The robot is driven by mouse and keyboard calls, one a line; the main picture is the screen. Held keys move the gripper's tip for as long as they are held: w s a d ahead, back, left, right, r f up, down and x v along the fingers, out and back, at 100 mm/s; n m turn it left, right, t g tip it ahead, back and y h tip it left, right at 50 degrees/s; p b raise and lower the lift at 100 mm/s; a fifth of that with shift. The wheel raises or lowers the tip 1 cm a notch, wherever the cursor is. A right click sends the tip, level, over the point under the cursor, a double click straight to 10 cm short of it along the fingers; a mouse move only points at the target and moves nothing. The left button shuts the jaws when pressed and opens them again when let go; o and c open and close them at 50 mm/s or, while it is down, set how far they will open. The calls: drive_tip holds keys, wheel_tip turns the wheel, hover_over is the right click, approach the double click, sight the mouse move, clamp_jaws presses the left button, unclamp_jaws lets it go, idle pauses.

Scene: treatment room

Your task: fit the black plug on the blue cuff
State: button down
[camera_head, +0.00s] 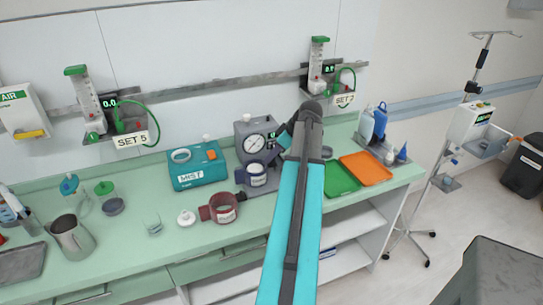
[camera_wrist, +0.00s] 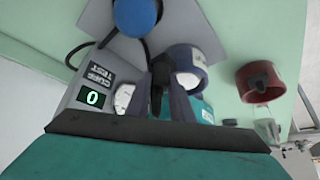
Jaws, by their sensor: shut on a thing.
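My gripper (camera_wrist: 160,88) is shut on the black plug (camera_wrist: 159,72), which shows between the two dark fingers in the wrist view. The blue cuff (camera_head: 257,180) is a dark blue ring with a white label, on the counter in front of the gauge unit. In the wrist view the blue cuff (camera_wrist: 186,56) is just beyond and to the right of the plug. I cannot tell whether plug and cuff touch. In the head view my arm hides the plug and most of the gripper.
The grey gauge unit (camera_head: 243,131) stands close behind the cuff; its display (camera_wrist: 92,98) reads 0. A blue bulb (camera_wrist: 135,16) and black hose are nearby. A red cuff (camera_head: 228,215) lies front left. A teal box (camera_head: 197,178) and green tray (camera_head: 341,180) flank the area.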

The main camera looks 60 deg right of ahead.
idle(0.4)
drive_tip(key=c, duration=1.5)
unclamp_jaws()
drive_tip(key=shift+r, duration=0.15)
drive_tip(key=shift+r+p, duration=1.55)
drive_tip(key=shift+r, duration=1.8)
drive_tip(key=shift+s, duration=0.15)
